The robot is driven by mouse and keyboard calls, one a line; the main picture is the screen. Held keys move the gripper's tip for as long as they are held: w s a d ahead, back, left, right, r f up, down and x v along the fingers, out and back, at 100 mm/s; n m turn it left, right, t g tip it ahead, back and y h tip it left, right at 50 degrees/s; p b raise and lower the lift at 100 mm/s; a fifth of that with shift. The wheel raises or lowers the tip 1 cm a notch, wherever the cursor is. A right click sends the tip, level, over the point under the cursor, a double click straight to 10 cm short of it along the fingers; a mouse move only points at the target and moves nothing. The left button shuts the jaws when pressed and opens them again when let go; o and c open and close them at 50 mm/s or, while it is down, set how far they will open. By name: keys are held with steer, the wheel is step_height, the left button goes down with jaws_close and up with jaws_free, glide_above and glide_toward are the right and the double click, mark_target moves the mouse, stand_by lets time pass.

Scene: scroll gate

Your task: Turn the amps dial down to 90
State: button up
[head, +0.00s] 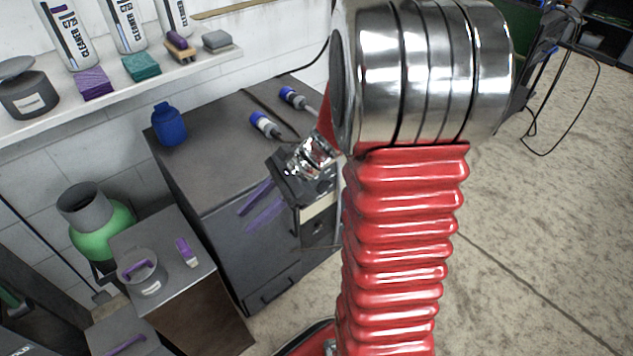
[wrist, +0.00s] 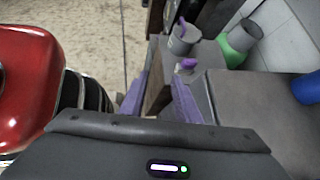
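I cannot make out the amps dial in either view. My gripper (head: 245,219) is left of my red arm in the head view, in front of the dark grey cabinet (head: 240,250). Its two purple fingers stand apart with nothing between them. In the wrist view the fingers of my gripper (wrist: 160,82) also show a gap, with the floor and a brown-sided stand beyond. My arm hides much of the middle of the head view.
A blue bottle (head: 169,124) and two blue-capped tools stand or lie on the cabinet. A small stand holds a grey cup (head: 146,283). A green-and-grey container (head: 108,232) is at left. Cables (head: 575,110) hang at upper right. Floor at right (head: 540,230) is clear.

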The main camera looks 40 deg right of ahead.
steer(key=w+d+f+m+t+y, duration=0.2)
steer(key=w+d+f+m+t, duration=0.25)
steer(key=d+m, duration=0.25)
steer(key=m+t+h, duration=1.1)
steer(key=m, duration=1.3)
glide_toward(326, 190)
steer(key=s, duration=0.5)
steer(key=shift+d, duration=0.15)
steer(key=shift+w, duration=0.1)
steer(key=w, duration=1.3)
steer(key=shift+w+a, duration=0.25)
steer(key=shift+w, duration=0.15)
